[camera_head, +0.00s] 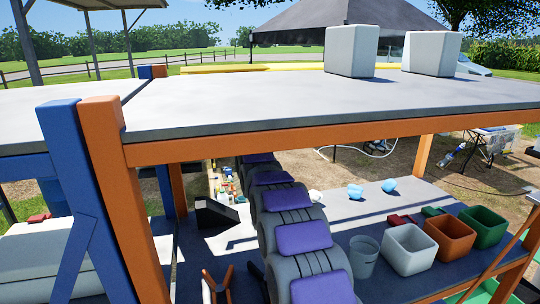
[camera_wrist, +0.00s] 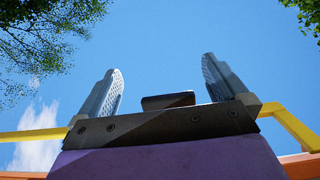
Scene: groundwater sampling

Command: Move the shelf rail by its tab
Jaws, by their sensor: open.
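My gripper (camera_wrist: 162,66) shows in the wrist view with its two grey ridged fingers apart, pointing up at the sky. A yellow bar (camera_wrist: 36,135), which looks like the shelf rail, runs behind the gripper base and reappears on its right. A small dark block (camera_wrist: 168,100) shows between the fingers; I cannot tell whether it is the tab. In the head view a yellow rail (camera_head: 290,67) lies along the far edge of the grey shelf top (camera_head: 230,110). My arm reaches under that top, which hides my gripper there.
Orange posts (camera_head: 108,180) and blue posts (camera_head: 65,170) frame the shelf. Two pale bins (camera_head: 352,52) stand on top. Grey, orange and green bins (camera_head: 410,250) stand below at right. Orange bars (camera_wrist: 302,165) show low in the wrist view, with open sky above.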

